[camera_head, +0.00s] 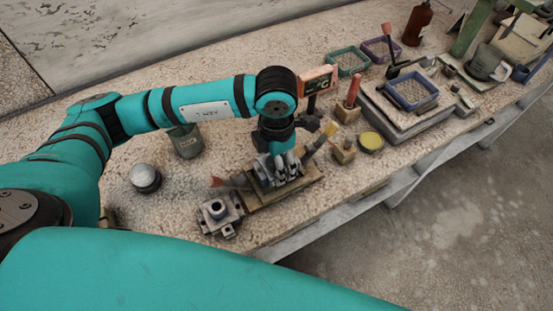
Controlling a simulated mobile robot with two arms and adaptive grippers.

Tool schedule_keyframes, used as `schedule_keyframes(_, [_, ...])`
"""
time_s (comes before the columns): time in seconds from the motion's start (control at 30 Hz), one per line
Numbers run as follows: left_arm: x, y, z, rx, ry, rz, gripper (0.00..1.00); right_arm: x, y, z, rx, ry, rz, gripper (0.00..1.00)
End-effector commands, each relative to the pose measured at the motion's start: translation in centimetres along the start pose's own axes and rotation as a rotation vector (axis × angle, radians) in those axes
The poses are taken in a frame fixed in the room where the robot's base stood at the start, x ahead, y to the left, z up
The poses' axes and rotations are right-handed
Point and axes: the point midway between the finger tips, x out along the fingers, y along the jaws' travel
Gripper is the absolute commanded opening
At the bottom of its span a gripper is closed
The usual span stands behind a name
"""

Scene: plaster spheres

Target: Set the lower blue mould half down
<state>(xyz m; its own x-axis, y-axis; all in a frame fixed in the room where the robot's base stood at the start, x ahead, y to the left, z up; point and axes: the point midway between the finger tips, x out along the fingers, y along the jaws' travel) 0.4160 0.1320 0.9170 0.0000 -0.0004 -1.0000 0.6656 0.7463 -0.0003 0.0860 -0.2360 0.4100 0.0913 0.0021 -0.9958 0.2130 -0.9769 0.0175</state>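My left arm reaches in from the left, and its gripper (283,178) points down over a brown wooden board (300,191) near the table's front edge. Its fingers are low among grey metal parts on the board. The parts are small and partly covered by the gripper, so I cannot tell whether it is open or shut on something. I cannot make out a blue mould half there for certain. A blue-rimmed tray (436,97) sits on a grey stand at the right. My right gripper is not in view.
A grey metal block with a round boss (217,214) stands left of the board. A grey cup (186,141) and a round white-topped thing (145,178) stand further left. A small sign (318,80), a yellow-topped tin (371,141) and a red-handled tool (353,91) stand behind and to the right.

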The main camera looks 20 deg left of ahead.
Motion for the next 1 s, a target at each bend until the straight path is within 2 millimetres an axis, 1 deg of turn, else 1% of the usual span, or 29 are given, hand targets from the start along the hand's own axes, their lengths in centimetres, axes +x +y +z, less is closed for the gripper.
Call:
schedule_keyframes(0.17, [0.1,0.0,0.0,0.000,-0.001,0.000,0.26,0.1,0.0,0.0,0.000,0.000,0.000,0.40])
schedule_keyframes(1.0, [1.8,0.0,0.0,0.000,-0.001,0.000,0.26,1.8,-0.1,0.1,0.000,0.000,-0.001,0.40])
